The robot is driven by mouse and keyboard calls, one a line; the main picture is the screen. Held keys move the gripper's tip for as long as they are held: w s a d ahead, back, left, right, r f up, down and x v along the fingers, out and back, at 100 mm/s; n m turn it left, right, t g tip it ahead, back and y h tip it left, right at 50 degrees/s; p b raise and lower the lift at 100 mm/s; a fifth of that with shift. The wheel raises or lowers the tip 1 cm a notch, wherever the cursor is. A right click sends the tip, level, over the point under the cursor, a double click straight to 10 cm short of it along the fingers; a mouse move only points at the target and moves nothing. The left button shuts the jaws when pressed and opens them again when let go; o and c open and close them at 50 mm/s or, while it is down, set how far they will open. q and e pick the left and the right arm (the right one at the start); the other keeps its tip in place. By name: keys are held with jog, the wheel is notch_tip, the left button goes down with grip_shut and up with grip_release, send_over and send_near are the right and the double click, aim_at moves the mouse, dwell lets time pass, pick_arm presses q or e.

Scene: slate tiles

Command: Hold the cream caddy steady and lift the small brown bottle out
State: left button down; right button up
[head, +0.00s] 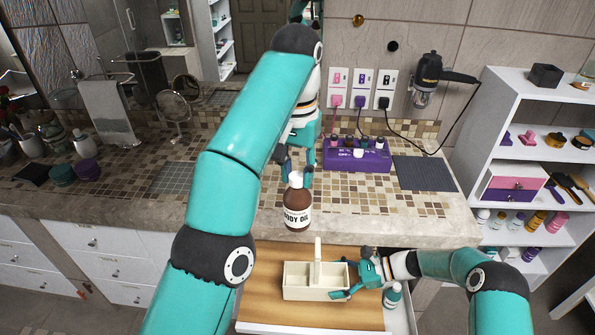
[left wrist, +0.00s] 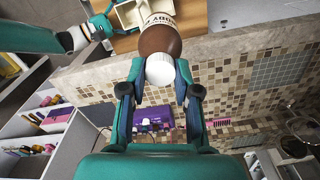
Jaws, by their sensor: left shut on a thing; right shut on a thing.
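The small brown bottle (head: 297,208) has a white cap and a white label reading "BODY OIL". My left gripper (head: 299,178) is shut on it near the cap and holds it upright, above and apart from the caddy. In the left wrist view the bottle (left wrist: 160,40) sits between the fingertips of my left gripper (left wrist: 157,85). The cream caddy (head: 316,293) has compartments and an upright central handle, and stands on a wooden surface below the counter. My right gripper (head: 349,285) is shut on the caddy's right end. Part of that end is hidden by the gripper.
A teal bottle with a white cap (head: 392,295) stands right of the caddy, close to my right gripper. The tiled stone counter (head: 390,205) lies behind, with a purple box (head: 356,156) and a dark mat (head: 424,172) on it. A white shelf unit (head: 500,130) stands at the right.

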jog(key=o, duration=1.1)
